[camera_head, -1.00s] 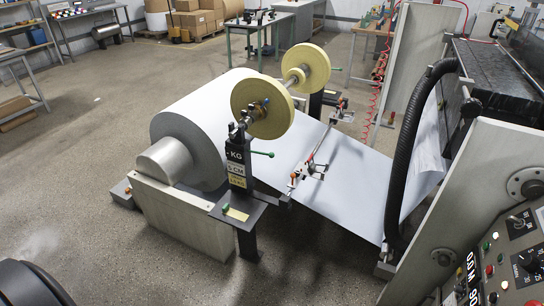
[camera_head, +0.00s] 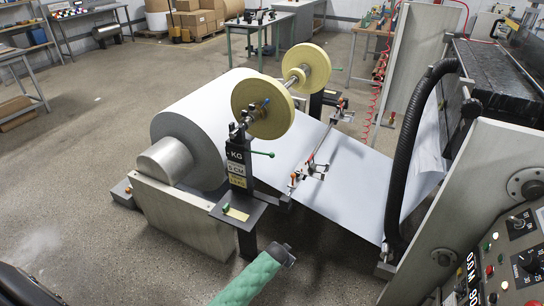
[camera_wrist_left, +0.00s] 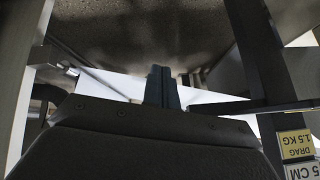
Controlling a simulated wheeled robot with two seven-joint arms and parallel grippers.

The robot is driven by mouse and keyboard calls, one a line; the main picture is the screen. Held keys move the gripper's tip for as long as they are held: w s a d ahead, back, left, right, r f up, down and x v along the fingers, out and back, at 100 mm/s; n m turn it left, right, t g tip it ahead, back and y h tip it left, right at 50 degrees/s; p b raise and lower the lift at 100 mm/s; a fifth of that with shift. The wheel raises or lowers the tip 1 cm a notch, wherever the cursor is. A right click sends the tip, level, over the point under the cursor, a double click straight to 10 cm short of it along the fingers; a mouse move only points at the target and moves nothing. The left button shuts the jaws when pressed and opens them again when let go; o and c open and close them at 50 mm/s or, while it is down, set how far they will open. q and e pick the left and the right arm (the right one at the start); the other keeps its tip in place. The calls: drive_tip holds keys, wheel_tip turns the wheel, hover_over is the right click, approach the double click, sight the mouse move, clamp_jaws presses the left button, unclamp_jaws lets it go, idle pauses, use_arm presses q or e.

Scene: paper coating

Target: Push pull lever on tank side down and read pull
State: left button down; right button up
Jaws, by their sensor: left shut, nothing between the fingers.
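A dark stand (camera_head: 238,165) beside the large paper roll (camera_head: 190,130) carries a lever with a green knob (camera_head: 263,154) that sticks out to the right. A similar green-knobbed lever (camera_head: 335,68) shows on the far side. I cannot tell which is the task's lever. The stand's labels (camera_head: 237,170) show "KG" and "5 CM"; in the left wrist view a label (camera_wrist_left: 297,143) reads "DRAG 1.5 KG" upside down. My left gripper (camera_head: 289,258), on a green padded arm, is low, right of the stand and apart from both levers. Its closed, empty fingers show in the left wrist view (camera_wrist_left: 161,86). My right gripper is out of view.
The paper web (camera_head: 365,185) slopes from the roll to the machine at right. A black hose (camera_head: 405,150) and a control panel (camera_head: 505,265) stand on the right. A bar with small clamps (camera_head: 312,165) crosses above the web.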

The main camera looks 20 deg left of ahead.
use_arm(q)
drive_tip(key=w+a+r+m+t, duration=0.1)
drive_tip(key=w+a+r+t, duration=0.1)
drive_tip(key=w+r, duration=1.25)
drive_tip(key=w+a+r+m+t, duration=0.1)
drive_tip(key=w+r+t, duration=0.1)
drive_tip(key=w+r, duration=1.25)
drive_tip(key=w+a+r+m+y, duration=0.1)
drive_tip(key=w+a+r+m, duration=0.2)
drive_tip(key=r, duration=0.9)
drive_tip(key=w+a+r+m, duration=0.1)
drive_tip(key=w+a+r, duration=0.3)
drive_tip(key=r, duration=0.9)
drive_tip(key=s+a+f+m+g, duration=0.5)
drive_tip(key=s+f+m+g, duration=0.5)
drive_tip(key=s+f+m, duration=0.2)
drive_tip(key=shift+s+a+m+g, duration=0.25)
drive_tip(key=shift+s+m, duration=0.75)
drive_tip(key=shift+m, duration=1.3)
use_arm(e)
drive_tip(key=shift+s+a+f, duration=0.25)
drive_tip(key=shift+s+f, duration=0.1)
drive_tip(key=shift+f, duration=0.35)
